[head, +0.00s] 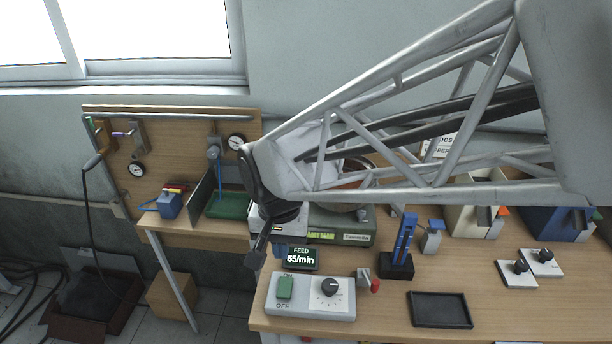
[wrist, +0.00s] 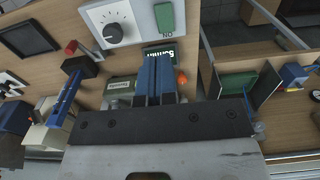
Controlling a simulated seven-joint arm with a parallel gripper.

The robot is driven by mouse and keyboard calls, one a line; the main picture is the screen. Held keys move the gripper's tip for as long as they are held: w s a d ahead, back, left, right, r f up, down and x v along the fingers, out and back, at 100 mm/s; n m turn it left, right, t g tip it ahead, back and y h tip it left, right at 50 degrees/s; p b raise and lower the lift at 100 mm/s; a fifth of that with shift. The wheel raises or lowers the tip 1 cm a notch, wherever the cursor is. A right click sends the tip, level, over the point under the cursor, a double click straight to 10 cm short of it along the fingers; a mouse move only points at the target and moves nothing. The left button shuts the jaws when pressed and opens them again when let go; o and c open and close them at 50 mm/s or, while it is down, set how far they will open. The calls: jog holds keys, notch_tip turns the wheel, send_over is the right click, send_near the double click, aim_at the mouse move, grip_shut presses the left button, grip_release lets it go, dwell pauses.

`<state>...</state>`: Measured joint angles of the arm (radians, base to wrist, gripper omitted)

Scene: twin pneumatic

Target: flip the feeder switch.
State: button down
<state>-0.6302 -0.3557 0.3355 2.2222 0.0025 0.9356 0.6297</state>
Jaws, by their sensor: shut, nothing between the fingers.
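The feeder switch is a green rocker (head: 285,288) marked ON above and OFF below, on the left part of a grey control box (head: 340,312). A black dial (head: 329,287) sits on the same box to its right. In the wrist view the green rocker (wrist: 164,18) is at the top, with the dial (wrist: 113,33) to its left. My gripper (wrist: 154,56) is shut and empty, its blue fingers pointing toward the box and ending short of the rocker in that view.
A red-tipped lever (head: 374,286), a blue upright piece on a black base (head: 398,265) and a black tray (head: 440,310) are to the right. The side bench (head: 168,230) is at left, beyond a gap.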

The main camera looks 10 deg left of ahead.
aim_at(281, 301)
jog(key=shift+s+a+f, duration=0.1)
jog(key=shift+a+f, duration=0.1)
jog(key=shift+a, duration=0.35)
jog(key=shift+f, duration=0.1)
notch_tip(281, 301, down, 14)
jog(key=shift+r, duration=0.1)
dwell(0.7)
jog(key=shift+s+f, duration=0.1)
jog(key=shift+f, duration=0.2)
jog(key=shift+r, duration=0.2)
jog(key=shift+r, duration=0.65)
jog(key=shift+r, duration=0.1)
dwell(0.4)
